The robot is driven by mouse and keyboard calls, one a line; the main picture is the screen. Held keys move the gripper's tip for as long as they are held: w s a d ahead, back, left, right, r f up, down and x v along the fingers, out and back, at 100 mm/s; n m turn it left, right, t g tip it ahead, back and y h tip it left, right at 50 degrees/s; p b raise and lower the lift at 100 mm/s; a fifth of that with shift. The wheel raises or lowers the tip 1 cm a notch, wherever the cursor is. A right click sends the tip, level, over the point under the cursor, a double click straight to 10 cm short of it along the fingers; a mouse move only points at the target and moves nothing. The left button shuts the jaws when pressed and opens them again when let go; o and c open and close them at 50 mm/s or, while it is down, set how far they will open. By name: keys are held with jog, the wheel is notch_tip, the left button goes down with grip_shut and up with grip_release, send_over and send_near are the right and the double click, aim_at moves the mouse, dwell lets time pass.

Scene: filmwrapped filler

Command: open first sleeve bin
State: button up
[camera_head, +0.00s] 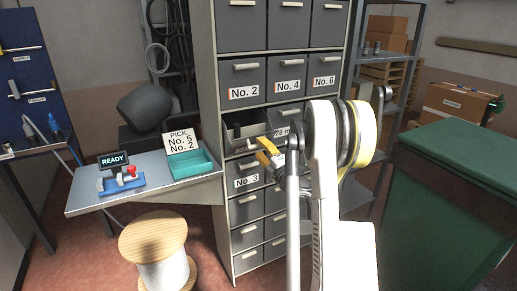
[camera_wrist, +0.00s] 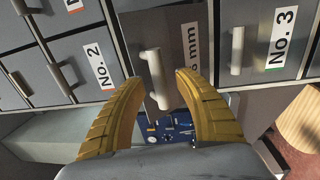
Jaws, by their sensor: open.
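The grey sleeve bin (camera_head: 240,144) between the No. 2 and No. 3 drawers stands pulled out of the cabinet in the head view. Dark contents show in its open top. In the wrist view, its front carries a pale bar handle (camera_wrist: 152,75) and a label ending in "mm". My gripper (camera_wrist: 152,88), with yellow fingers, is open with one finger on either side of the handle's lower end. I cannot tell whether they touch it. In the head view, my gripper (camera_head: 269,152) is at the bin's front and partly covers it.
The No. 2 drawer (camera_head: 243,76) above and the No. 3 drawer (camera_head: 246,167) below are shut. A side table (camera_head: 100,196) at left holds a teal tray (camera_head: 191,166) and a READY device (camera_head: 117,180). A cable spool (camera_head: 154,235) stands in front. A green cabinet (camera_head: 440,220) is at right.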

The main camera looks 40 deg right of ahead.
aim_at(255, 138)
jog(key=shift+x, duration=0.9)
grip_shut()
jog(key=shift+w+d+r, duration=0.15)
jog(key=shift+w+r, duration=0.55)
jog(key=shift+r, duration=0.3)
grip_release()
jog(key=v, duration=1.2)
jog(key=shift+f, duration=0.1)
